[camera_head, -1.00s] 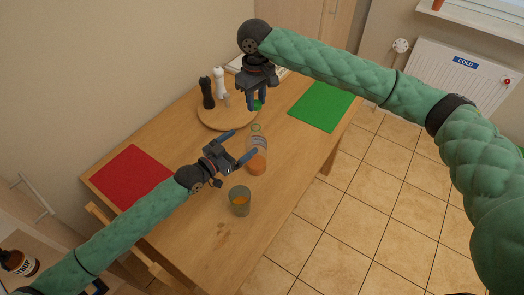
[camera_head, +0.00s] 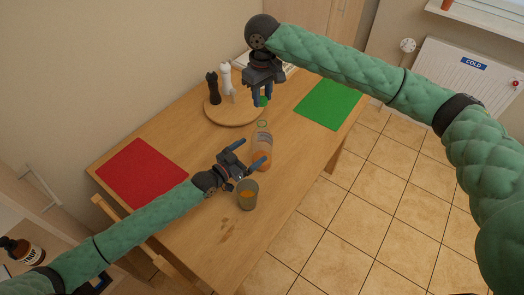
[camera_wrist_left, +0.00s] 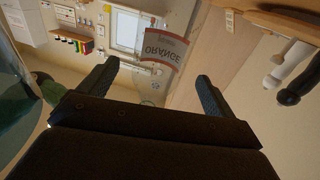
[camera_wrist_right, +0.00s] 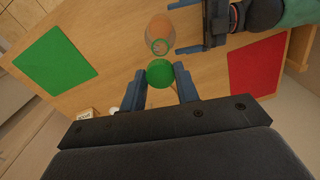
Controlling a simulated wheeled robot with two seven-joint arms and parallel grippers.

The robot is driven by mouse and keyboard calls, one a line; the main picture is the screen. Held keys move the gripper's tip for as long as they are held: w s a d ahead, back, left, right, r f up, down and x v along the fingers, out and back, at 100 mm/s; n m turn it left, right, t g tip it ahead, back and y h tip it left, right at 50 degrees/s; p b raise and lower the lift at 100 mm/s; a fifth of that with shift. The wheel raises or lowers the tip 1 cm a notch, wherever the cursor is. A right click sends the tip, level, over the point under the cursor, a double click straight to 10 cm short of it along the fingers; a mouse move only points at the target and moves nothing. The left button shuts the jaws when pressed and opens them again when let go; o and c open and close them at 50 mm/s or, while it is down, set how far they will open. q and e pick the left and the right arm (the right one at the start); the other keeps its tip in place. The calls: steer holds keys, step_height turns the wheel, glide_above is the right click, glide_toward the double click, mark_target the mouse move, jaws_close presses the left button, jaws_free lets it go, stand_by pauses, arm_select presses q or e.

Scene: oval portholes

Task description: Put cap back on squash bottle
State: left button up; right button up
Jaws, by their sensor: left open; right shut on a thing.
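The squash bottle (camera_head: 263,143) stands upright and uncapped on the table, clear with orange liquid low inside. In the left wrist view its ORANGE label (camera_wrist_left: 163,50) shows beyond and between the fingertips. My left gripper (camera_head: 250,153) is open at the bottle's near left side, at about its lower half; I cannot tell whether it touches. My right gripper (camera_head: 262,99) is shut on the green cap (camera_wrist_right: 159,73), above and behind the bottle. In the right wrist view the bottle's open mouth (camera_wrist_right: 159,46) appears just past the cap, apart from it.
A glass with orange drink (camera_head: 247,195) stands close to my left gripper's near side. A round wooden board (camera_head: 232,115) with a black mill (camera_head: 213,88) and a white mill (camera_head: 226,78) is behind. A red mat (camera_head: 142,172) and a green mat (camera_head: 328,103) lie flat.

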arm_select(q)
steer(key=shift+x, duration=2.75)
steer(key=shift+f, duration=0.15)
steer(key=shift+c, duration=0.2)
steer(key=c, duration=1.4)
arm_select(e)
glide_above(262, 120)
steer(key=shift+f, duration=2.55)
